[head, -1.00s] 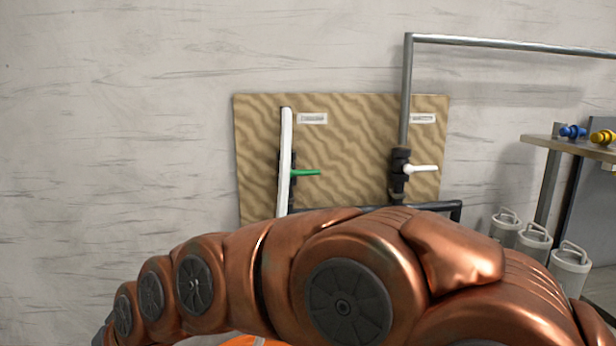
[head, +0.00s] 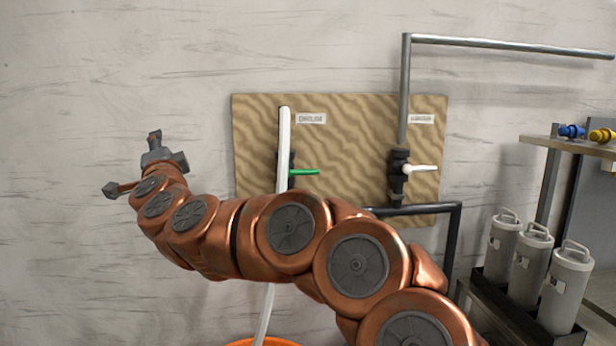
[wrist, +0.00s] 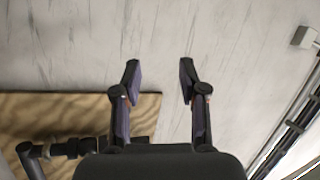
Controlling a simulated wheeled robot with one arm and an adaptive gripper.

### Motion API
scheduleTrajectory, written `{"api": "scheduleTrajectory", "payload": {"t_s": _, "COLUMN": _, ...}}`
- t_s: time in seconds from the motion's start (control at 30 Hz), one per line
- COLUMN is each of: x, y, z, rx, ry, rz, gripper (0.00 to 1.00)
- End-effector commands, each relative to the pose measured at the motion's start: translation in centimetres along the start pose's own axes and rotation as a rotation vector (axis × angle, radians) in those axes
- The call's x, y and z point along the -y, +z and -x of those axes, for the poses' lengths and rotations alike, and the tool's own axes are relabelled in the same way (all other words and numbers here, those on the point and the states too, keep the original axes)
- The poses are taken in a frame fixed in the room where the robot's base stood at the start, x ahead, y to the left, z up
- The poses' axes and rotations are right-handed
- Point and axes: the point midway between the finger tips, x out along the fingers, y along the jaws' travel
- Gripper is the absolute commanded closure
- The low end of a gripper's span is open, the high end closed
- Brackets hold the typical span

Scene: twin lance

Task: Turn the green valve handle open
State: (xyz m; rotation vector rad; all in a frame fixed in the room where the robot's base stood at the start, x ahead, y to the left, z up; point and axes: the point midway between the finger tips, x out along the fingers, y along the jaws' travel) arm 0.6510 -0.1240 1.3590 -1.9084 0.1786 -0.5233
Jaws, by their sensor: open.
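The green valve handle (head: 304,172) sticks out to the right, level, from a dark valve body on the wooden board (head: 340,140). A white upright pipe or hose (head: 284,150) runs just left of it. My gripper (head: 132,164) is raised in front of the wall, left of the board and apart from the handle. In the wrist view my gripper (wrist: 159,72) is open and empty, with bare wall between its fingers. The board (wrist: 100,105) shows there at lower left. I cannot make out the green handle in that view.
A second valve with a white handle (head: 421,168) sits to the right on a grey pipe (head: 405,95). Several grey canisters (head: 530,262) stand in a rack at right, below a shelf (head: 565,144). An orange rim (head: 262,342) shows at the bottom. The wall at left is clear.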

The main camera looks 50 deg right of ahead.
Motion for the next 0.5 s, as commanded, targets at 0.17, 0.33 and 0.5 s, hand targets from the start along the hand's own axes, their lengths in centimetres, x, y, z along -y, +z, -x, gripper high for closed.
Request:
{"api": "scheduleTrajectory", "payload": {"t_s": 0.17, "x": -3.8, "y": -6.9, "z": -1.6, "rx": -0.275, "ry": 0.046, "rz": -0.098, "gripper": 0.58}}
{"api": "scheduleTrajectory", "payload": {"t_s": 0.33, "x": -8.2, "y": -13.4, "z": -1.1, "rx": -0.549, "ry": 0.101, "rz": -0.162, "gripper": 0.58}}
{"api": "scheduleTrajectory", "payload": {"t_s": 0.5, "x": -12.8, "y": -18.5, "z": 1.0, "rx": -0.803, "ry": 0.161, "rz": -0.190, "gripper": 0.58}}
